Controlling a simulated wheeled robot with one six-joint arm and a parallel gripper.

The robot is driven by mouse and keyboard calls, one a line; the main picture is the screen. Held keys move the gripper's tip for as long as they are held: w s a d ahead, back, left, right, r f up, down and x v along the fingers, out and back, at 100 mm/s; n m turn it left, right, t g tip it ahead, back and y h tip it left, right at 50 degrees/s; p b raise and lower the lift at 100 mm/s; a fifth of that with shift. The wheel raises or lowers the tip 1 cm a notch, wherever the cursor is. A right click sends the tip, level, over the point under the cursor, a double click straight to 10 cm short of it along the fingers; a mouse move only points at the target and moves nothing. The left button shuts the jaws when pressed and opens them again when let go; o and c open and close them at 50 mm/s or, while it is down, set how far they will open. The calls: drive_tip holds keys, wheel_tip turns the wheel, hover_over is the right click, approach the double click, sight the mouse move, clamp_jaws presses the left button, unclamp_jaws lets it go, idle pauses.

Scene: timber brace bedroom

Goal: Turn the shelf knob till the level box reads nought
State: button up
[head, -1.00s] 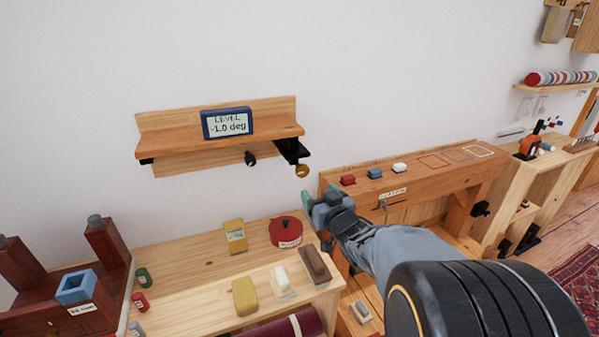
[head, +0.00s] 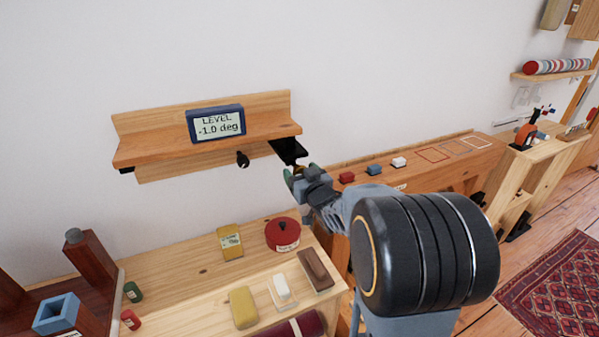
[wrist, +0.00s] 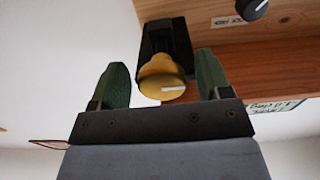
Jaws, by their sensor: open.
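The wooden wall shelf (head: 165,152) carries the blue level box (head: 216,123), whose screen reads LEVEL -1.0 deg. A brass knob (wrist: 162,78) with a white mark hangs from a black bracket (head: 289,151) under the shelf's right end. My gripper (head: 296,180) is just below that bracket, and in the head view it mostly hides the brass knob. In the wrist view my gripper (wrist: 155,84) is open, with one green finger on each side of the knob and visible gaps between. A smaller black knob (head: 243,159) sits under the shelf's middle; it also shows in the wrist view (wrist: 255,8).
Below the shelf, a bench (head: 185,285) holds a red round tin (head: 283,236), a yellow box (head: 230,241) and several blocks. A ledge (head: 345,192) with small coloured blocks runs right of my gripper. The wall above the shelf is bare.

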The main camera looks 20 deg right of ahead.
drive_tip(key=shift+a, duration=0.1)
drive_tip(key=c, duration=0.9)
drive_tip(key=n+b, duration=0.1)
drive_tip(key=b, duration=0.1)
drive_tip(key=n+b, duration=0.2)
drive_tip(key=b, duration=0.1)
drive_tip(key=shift+f+n, duration=0.3)
drive_tip(key=n+b, duration=0.5)
drive_tip(key=b, duration=0.1)
drive_tip(key=shift+r, duration=0.1)
drive_tip(key=n+b, duration=0.3)
drive_tip(key=n, duration=0.1)
drive_tip(key=shift+r+n+b, duration=0.1)
drive_tip(key=shift+n+b, duration=0.3)
drive_tip(key=shift+r+n+b, duration=0.2)
drive_tip(key=shift+n+b, duration=0.95)
drive_tip(key=shift+n, duration=0.95)
